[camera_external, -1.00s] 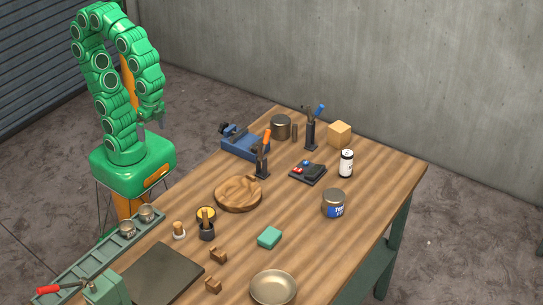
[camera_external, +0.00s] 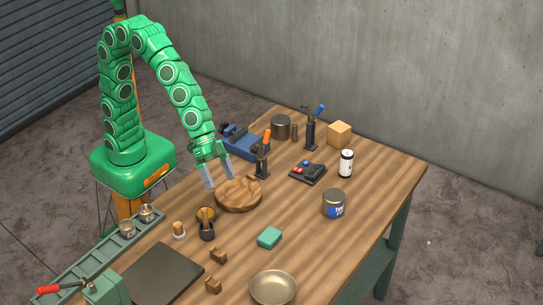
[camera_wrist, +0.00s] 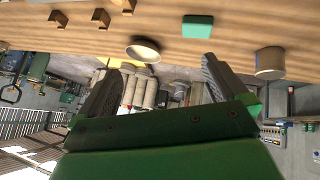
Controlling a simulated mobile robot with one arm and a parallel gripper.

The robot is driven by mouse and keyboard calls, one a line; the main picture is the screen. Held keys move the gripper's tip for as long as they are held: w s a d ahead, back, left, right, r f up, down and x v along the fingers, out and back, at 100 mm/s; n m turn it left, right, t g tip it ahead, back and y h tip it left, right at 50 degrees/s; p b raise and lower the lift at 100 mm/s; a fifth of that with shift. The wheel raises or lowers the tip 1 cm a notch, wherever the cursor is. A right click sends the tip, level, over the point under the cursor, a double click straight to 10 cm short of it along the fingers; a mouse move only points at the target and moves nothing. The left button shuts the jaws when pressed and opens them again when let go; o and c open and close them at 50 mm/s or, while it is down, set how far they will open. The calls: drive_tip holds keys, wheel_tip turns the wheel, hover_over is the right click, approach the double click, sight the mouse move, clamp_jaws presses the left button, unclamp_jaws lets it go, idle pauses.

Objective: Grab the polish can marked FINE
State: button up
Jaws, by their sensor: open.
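Two small round metal cans stand on the grey-green rail at the table's front-left edge, a nearer can (camera_external: 127,229) and a farther can (camera_external: 147,214). The lettering on both is too small to read, so I cannot tell which is marked FINE. My gripper (camera_external: 220,183) is open and empty above the left part of the round wooden piece (camera_external: 240,197), behind and to the right of the cans. Its spread fingers also show in the wrist view (camera_wrist: 162,72), with nothing between them. I cannot make out the small cans in the wrist view.
A blue-labelled tin (camera_external: 333,204), green block (camera_external: 269,238) and shallow bowl (camera_external: 273,288) are farther right. A black mat (camera_external: 163,275) lies in front.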

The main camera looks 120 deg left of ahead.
drive_tip(key=w+a+f+n+t+y, duration=0.2)
drive_tip(key=w+a, duration=0.1)
drive_tip(key=w, duration=0.8)
drive_tip(key=n+y, duration=0.5)
drive_tip(key=y, duration=0.5)
approach(335, 200)
drive_tip(key=a+f, duration=0.2)
drive_tip(key=f, duration=0.1)
drive_tip(key=shift+w+a+t, duration=0.15)
drive_tip(key=shift+t, duration=0.15)
drive_tip(key=shift+a+f+n+y, duration=0.3)
drive_tip(key=shift+a+n, duration=0.1)
drive_tip(key=shift+a, duration=0.1)
drive_tip(key=shift+x, duration=3.8)
drive_tip(key=shift+c, duration=0.5)
